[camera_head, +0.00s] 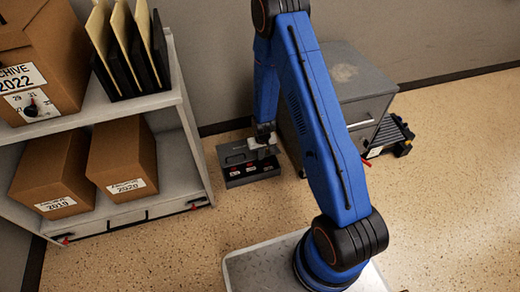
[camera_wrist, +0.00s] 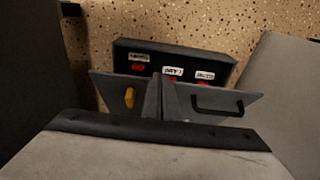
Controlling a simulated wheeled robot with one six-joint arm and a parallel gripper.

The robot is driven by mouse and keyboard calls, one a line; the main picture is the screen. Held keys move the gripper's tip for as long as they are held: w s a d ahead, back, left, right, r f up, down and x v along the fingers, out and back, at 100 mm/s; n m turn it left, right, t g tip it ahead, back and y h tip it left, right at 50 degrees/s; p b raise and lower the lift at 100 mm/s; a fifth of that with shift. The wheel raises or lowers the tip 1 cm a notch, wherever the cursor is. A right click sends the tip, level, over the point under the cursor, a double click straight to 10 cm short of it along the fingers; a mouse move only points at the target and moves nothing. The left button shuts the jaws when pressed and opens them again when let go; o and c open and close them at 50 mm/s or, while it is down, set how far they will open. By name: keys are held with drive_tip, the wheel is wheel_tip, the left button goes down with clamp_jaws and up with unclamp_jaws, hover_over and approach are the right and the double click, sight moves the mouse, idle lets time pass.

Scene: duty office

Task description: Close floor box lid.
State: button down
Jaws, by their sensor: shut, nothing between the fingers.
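The floor box (camera_head: 255,178) is a dark grey box on the speckled floor, between the shelf and the grey cabinet. It is open, with red parts and white labels inside. Its lid (camera_head: 232,154) is raised along the back side. In the wrist view the box (camera_wrist: 222,62) lies beyond the lid (camera_wrist: 240,103), which carries a dark handle and a yellow piece. My gripper (camera_head: 266,150) is shut and empty, low over the box by the lid. In the wrist view its fingers (camera_wrist: 158,80) overlap the lid's middle; I cannot tell whether they touch it.
The shelf (camera_head: 190,140) with archive boxes (camera_head: 122,158) and black folders stands close on the left. The grey cabinet (camera_head: 365,85) stands close on the right, with a dark slatted item (camera_head: 392,133) beyond it. The wall is behind. Floor in front is clear.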

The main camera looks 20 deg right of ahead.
drive_tip(key=shift+t, duration=0.4)
drive_tip(key=shift+s+d+f, duration=0.1)
drive_tip(key=shift+s+f, duration=0.55)
drive_tip(key=shift+f, duration=1.55)
drive_tip(key=shift+s+a+f, duration=0.1)
drive_tip(key=shift+s+f, duration=0.6)
drive_tip(key=shift+f, duration=1.5)
drive_tip(key=shift+s+d+f, duration=0.1)
drive_tip(key=shift+s+f, duration=0.55)
drive_tip(key=shift+f, duration=1.55)
drive_tip(key=shift+s+r, duration=0.1)
